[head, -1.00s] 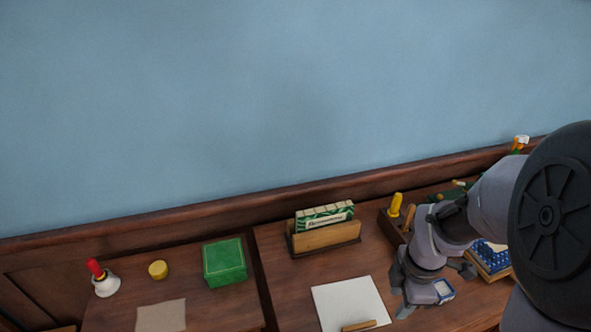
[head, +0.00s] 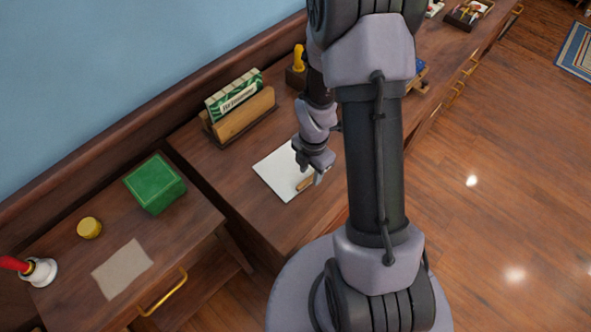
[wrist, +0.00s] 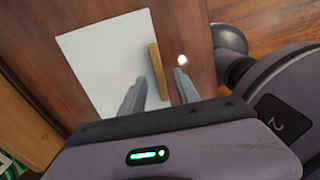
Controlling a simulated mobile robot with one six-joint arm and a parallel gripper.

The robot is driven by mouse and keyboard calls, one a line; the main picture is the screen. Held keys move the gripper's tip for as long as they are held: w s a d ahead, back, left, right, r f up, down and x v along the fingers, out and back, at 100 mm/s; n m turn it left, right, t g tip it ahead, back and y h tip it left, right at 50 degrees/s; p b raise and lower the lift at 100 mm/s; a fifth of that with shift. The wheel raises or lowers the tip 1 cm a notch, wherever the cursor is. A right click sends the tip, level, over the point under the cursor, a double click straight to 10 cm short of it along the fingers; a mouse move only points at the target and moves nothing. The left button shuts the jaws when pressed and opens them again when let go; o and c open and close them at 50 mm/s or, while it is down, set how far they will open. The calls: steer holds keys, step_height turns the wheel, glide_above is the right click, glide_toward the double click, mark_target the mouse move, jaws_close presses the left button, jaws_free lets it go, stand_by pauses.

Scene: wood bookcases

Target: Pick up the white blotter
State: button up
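The white blotter (head: 275,171) is a flat white sheet on the brown desk, with a small wooden bar (head: 304,184) near its front edge. The wrist view also shows the white blotter (wrist: 95,55) and the wooden bar (wrist: 156,68) along its right side. My gripper (head: 318,177) is above the front right part of the blotter. In the wrist view, my gripper (wrist: 161,78) is open, its two fingers apart, with the lower end of the bar showing between them. Nothing is held. I cannot tell how high the fingertips are. My arm hides the blotter's right corner in the head view.
A wooden holder with green-and-white cards (head: 240,115) stands behind the blotter, and a yellow-handled item (head: 298,60) stands further right. On the left desk are a green box (head: 154,183), a yellow tin (head: 89,227), a tan sheet (head: 122,268) and a bell (head: 38,271).

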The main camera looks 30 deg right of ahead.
step_height(320, 180, down, 2)
steer(key=shift+f, duration=0.25)
steer(key=shift+r, duration=0.1)
jaws_close()
steer(key=shift+r, duration=0.15)
